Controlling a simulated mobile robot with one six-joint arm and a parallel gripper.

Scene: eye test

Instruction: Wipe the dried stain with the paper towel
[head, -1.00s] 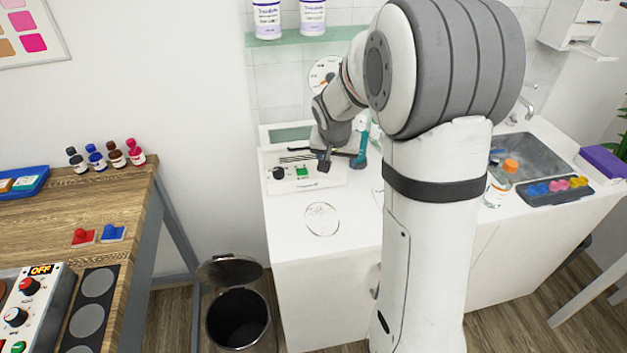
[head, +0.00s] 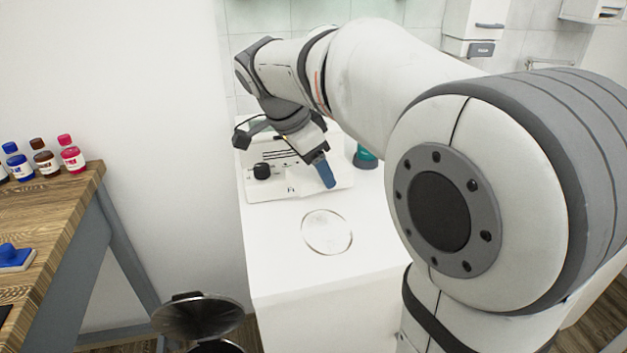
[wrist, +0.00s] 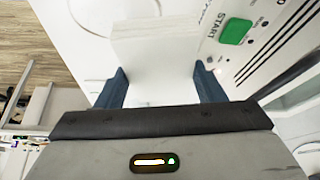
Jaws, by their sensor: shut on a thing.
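My gripper (head: 324,172) is tilted down over the white machine on the white counter. In the wrist view its two blue fingers (wrist: 160,85) are shut on a flat white piece, which looks like the paper towel (wrist: 155,45). A thin round outline (head: 327,232) lies on the counter in front of the machine, apart from my gripper. I cannot tell whether it is a clear dish or a stain's edge. No other mark that is clearly a dried stain shows.
The white machine (head: 286,185) has a black knob, and a green START button (wrist: 237,32) in the wrist view. A teal object (head: 365,157) stands right of it. A lidded bin (head: 200,318) stands below the counter's left side. Several bottles (head: 45,160) stand on the wooden table.

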